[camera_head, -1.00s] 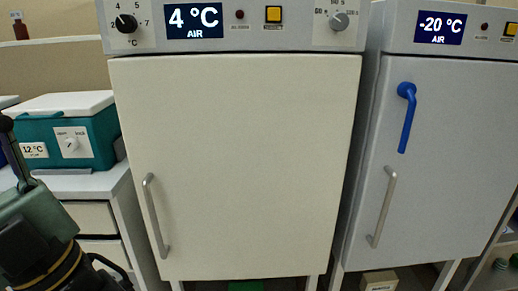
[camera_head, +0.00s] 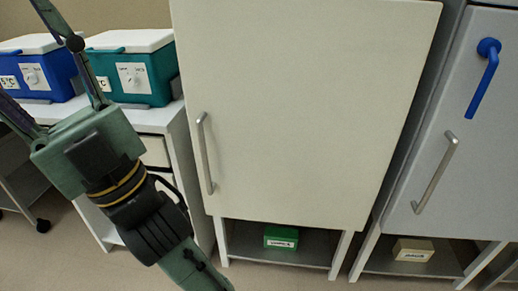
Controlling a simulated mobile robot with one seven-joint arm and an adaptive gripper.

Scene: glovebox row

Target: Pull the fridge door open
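The fridge door (camera_head: 300,110) is a large cream panel in the middle of the head view, and it is shut. Its silver vertical bar handle (camera_head: 205,155) is near the door's left edge. The fridge's display panel is out of view above. My gripper (camera_head: 22,55) is at the left, pointing up and left, with its fingers spread wide and nothing between them. It is left of the handle and apart from it. One fingertip is at the frame's top edge and the other at the left edge.
A grey freezer door (camera_head: 460,120) with a silver handle and a blue lever (camera_head: 484,75) stands at the right. Teal (camera_head: 135,75) and blue (camera_head: 45,70) cool boxes sit on a white bench at the left. Green (camera_head: 281,237) and tan (camera_head: 413,250) boxes lie on low shelves.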

